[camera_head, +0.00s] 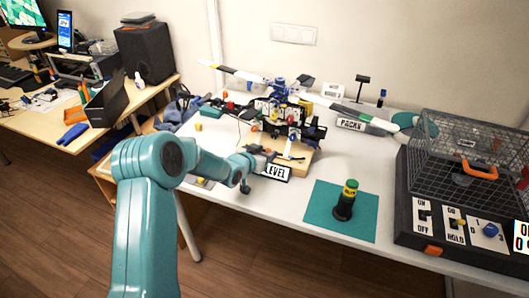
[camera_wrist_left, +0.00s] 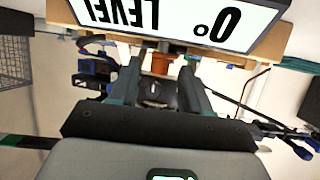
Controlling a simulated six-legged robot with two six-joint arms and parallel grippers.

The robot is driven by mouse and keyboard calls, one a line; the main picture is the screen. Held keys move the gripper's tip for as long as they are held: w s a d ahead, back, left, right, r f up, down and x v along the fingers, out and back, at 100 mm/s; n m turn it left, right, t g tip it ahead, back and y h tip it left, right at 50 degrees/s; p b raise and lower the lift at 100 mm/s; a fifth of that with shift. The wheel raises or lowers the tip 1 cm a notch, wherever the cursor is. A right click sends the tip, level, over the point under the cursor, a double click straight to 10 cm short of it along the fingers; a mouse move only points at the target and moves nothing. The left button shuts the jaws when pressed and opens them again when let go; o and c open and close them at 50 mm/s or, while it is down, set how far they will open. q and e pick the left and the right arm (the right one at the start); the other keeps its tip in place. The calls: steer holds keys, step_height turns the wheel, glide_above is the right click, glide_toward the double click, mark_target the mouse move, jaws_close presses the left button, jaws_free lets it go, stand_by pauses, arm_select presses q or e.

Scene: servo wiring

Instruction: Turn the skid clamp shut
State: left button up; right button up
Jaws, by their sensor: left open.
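My left gripper (camera_head: 262,154) reaches in from the left to the near edge of the wooden stand (camera_head: 299,165), under the model helicopter (camera_head: 280,88). In the left wrist view my left gripper (camera_wrist_left: 160,72) is open, with its two dark fingers apart. A small orange-brown part (camera_wrist_left: 161,63) shows between the fingertips, with dark parts below it. I cannot tell whether the fingers touch it. A black lever-like piece (camera_head: 291,157) lies on the stand, right of the gripper. I cannot tell which part is the skid clamp. My right gripper is out of view.
A "LEVEL" sign (camera_head: 277,172) stands close by the gripper; it also fills the top of the left wrist view (camera_wrist_left: 180,20). A wire cage (camera_head: 460,150) on a switch box is at right.

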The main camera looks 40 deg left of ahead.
arm_select(q)
jaws_close()
steer(key=shift+a+r+m+h+p, duration=0.15)
steer(key=shift+m+h+p, duration=0.35)
steer(key=shift+h+p, duration=0.1)
steer(key=m+h+p, duration=0.1)
steer(key=p, duration=0.1)
steer(key=m+h+p, duration=0.1)
steer(key=p, duration=0.2)
steer(key=shift+w+a+r+h, duration=0.1)
steer(key=shift+a+r+h, duration=0.15)
steer(key=shift+h, duration=0.15)
steer(key=shift+f+m+g+h+p, duration=0.4)
steer(key=shift+m+h+p, duration=0.15)
steer(key=shift+m+h, duration=0.3)
jaws_free()
